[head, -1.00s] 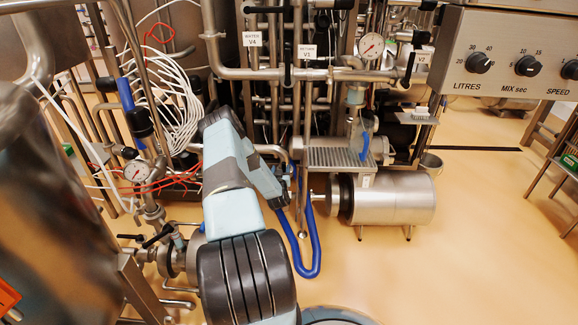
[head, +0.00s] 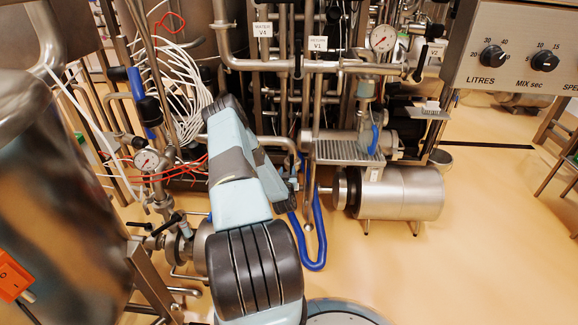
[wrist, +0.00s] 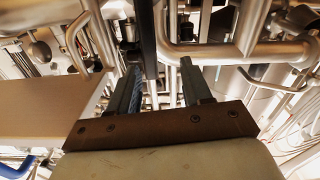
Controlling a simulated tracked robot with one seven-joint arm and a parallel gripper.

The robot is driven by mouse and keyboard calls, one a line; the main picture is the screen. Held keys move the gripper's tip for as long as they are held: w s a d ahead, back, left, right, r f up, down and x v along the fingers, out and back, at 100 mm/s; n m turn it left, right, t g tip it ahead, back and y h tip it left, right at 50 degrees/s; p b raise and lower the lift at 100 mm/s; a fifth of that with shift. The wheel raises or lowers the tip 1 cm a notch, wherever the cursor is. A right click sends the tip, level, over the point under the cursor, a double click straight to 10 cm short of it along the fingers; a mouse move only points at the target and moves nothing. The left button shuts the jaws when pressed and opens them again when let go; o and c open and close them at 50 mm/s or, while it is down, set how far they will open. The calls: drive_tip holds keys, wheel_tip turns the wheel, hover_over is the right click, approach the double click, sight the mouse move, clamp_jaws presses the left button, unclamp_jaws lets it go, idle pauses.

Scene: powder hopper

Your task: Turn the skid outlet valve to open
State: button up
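Several black-handled valves show in the head view, and I cannot tell which is the skid outlet valve. A lower-left valve has a black lever (head: 167,225) beside a pipe joint. Another black lever (head: 420,63) is by the V2 tag, and an upright black handle (head: 297,53) is between the V4 and V1 tags. In the wrist view my gripper (wrist: 160,66) is open, its two dark fingers apart. A dark upright bar (wrist: 148,40) shows beyond and between the fingertips; I cannot tell whether it is a valve handle. My gripper is hidden in the head view.
A steel control panel (head: 520,45) is at the upper right. A steel motor (head: 400,193) and a blue hose (head: 317,240) are right of my arm. A large steel vessel (head: 60,210) and an orange switch (head: 12,277) are at left.

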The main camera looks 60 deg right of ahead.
drive_tip(key=v, duration=0.6)
drive_tip(key=shift+s+a, duration=0.1)
idle(0.3)
